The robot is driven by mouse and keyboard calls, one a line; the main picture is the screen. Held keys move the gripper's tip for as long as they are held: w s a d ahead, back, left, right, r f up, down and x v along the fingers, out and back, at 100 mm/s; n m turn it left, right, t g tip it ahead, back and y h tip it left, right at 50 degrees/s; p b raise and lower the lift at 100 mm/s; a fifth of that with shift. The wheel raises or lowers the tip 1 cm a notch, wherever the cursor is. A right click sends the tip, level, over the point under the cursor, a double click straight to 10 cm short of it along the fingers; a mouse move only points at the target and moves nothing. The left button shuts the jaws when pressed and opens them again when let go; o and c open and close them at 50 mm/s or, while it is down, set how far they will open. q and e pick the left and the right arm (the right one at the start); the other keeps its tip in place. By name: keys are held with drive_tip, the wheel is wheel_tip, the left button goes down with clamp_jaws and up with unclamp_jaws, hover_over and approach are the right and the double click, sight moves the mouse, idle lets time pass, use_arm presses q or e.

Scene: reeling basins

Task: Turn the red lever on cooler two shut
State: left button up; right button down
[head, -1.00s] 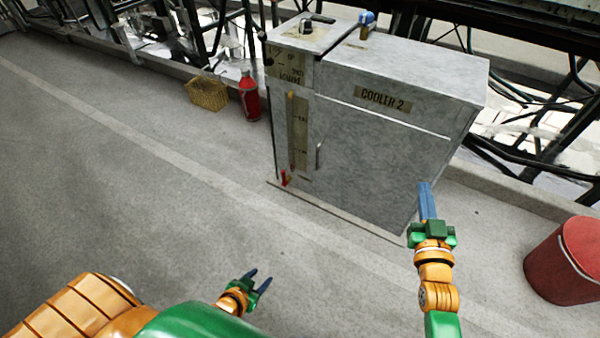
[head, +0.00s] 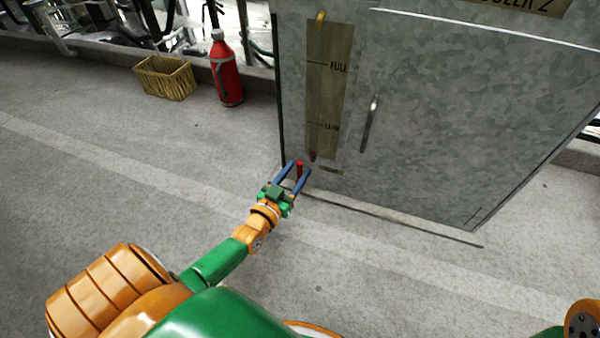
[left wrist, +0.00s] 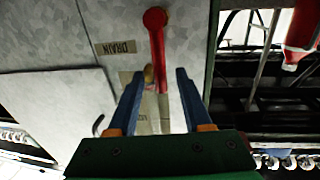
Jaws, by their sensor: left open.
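Cooler two (head: 430,120) is a grey metal cabinet with a tall level strip on its front. The red lever (head: 299,169) is low at its left corner. In the left wrist view the red lever (left wrist: 157,50) has a round end and a long bar, beside a DRAIN label (left wrist: 115,47). My left gripper (head: 301,167) is open at the lever. In the left wrist view the bar runs between the two fingers of this gripper (left wrist: 159,73), with gaps on both sides. Whether a finger touches it I cannot tell. My right gripper is out of view.
A red bottle (head: 226,75) and a wicker basket (head: 165,80) stand on the floor left of the cooler. A metal handle (head: 369,124) sticks out from the cooler's front. The floor before the cooler is clear.

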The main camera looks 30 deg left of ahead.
use_arm(q)
drive_tip(key=shift+w+a+b, duration=0.1)
drive_tip(key=shift+w+b, duration=0.2)
drive_tip(key=shift+w, duration=0.75)
clamp_jaws()
idle(0.5)
